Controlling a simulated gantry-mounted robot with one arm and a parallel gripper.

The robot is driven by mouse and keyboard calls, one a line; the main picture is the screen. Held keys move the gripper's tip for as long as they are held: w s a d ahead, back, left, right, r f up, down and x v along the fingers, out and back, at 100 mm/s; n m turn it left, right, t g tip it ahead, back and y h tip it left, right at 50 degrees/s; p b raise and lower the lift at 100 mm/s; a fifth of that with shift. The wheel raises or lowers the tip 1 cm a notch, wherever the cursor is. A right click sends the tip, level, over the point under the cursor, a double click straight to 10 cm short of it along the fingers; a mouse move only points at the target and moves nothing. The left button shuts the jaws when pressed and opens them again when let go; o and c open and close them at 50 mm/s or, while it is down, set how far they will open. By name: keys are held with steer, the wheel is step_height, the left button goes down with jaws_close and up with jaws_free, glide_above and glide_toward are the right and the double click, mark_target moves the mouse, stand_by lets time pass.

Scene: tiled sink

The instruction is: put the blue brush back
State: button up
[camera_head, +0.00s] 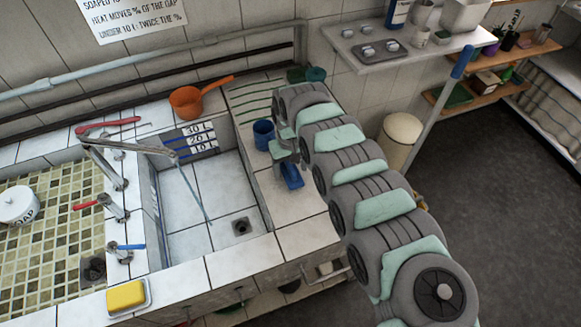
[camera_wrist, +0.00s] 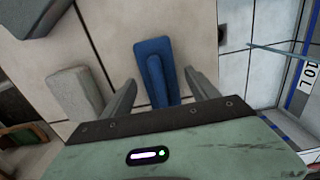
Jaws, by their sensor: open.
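The blue brush (camera_head: 291,175) lies on the white tiled counter to the right of the sink basin. In the wrist view the blue brush (camera_wrist: 153,60) shows a flat base with a narrower raised part along it. My gripper (camera_head: 287,160) is over the brush, its fingers pointing down at it. In the wrist view my gripper (camera_wrist: 160,77) is open, one finger on each side of the brush's near part. I see a gap beside the fingers; the exact height above the counter is hard to tell. My arm hides the counter to the right.
A blue cup (camera_head: 263,135) stands just left of my gripper. The sink basin (camera_head: 185,195) is left of the brush. A grey block (camera_wrist: 75,95) lies left of the brush in the wrist view. An orange pan (camera_head: 193,102) sits behind the basin; a yellow sponge (camera_head: 126,296) is at front left.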

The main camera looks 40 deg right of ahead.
mark_target(290, 166)
step_height(290, 166, up, 12)
steer(key=b, duration=0.2)
steer(key=shift+r, duration=0.15)
steer(key=shift+c, duration=0.4)
stand_by(1.3)
